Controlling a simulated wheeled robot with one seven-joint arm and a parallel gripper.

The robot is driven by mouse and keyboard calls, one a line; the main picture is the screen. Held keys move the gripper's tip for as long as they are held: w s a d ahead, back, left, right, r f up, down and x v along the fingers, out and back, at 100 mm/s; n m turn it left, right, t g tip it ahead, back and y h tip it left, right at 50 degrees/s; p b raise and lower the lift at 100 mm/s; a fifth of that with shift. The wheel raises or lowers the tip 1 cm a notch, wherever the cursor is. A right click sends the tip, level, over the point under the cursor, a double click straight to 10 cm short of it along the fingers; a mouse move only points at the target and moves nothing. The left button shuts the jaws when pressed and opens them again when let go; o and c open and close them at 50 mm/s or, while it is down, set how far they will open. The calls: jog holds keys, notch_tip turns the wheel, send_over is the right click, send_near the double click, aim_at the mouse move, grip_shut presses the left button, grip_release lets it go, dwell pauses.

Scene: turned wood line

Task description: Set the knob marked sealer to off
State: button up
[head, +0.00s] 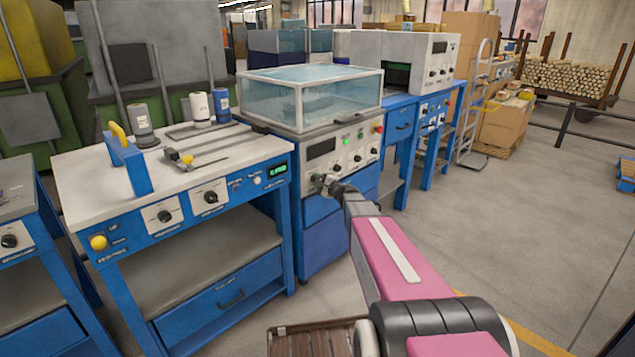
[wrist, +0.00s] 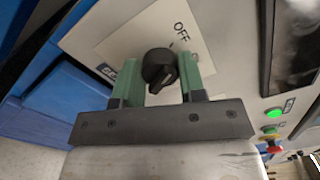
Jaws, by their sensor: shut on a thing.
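A black knob (wrist: 160,68) sits on a pale plate (wrist: 118,32) in the wrist view. The word OFF is printed on the plate above and right of the knob. Another label at the plate's lower left is partly hidden by a finger, so I cannot read the knob's name. My gripper (wrist: 159,74) has its green fingers on both sides of the knob and is shut on it. The knob's exact pointing is hard to tell. In the head view my gripper (head: 327,186) is at the left of the front panel of the glass-topped machine (head: 345,162), hiding this knob.
The same panel carries a dark display (head: 321,148), other knobs, a green light (head: 346,141) and a red button (head: 377,128). A blue workbench (head: 165,228) with knobs and a yellow button stands to the left. Open floor (head: 500,220) lies to the right.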

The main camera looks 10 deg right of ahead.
dwell(0.5)
jog(key=o, duration=0.9)
jog(key=v, duration=1)
jog(key=shift+s+d, duration=0.2)
jog(key=shift+s, duration=0.15)
jog(key=s+a+f+n+g+h, duration=0.1)
jog(key=s+a+f+n+g, duration=0.2)
jog(key=s+a+n+g, duration=0.3)
jog(key=s+a+f+n+g, duration=0.3)
jog(key=s+a+f, duration=0.1)
jog(key=s, duration=0.4)
jog(key=s+d+f+n+g+h, duration=0.1)
jog(key=s+n+g+h, duration=0.1)
jog(key=s, duration=0.3)
jog(key=s+d+n+g+h, duration=0.1)
jog(key=s+n+h, duration=0.1)
jog(key=s+h, duration=0.2)
jog(key=s+d+f+n+g+h, duration=0.1)
jog(key=s+d+n+g+h, duration=0.1)
jog(key=s, duration=0.3)
jog(key=shift+s+f+g+h, duration=0.3)
jog(key=shift+f+h, duration=0.1)
jog(key=shift+h, duration=0.4)
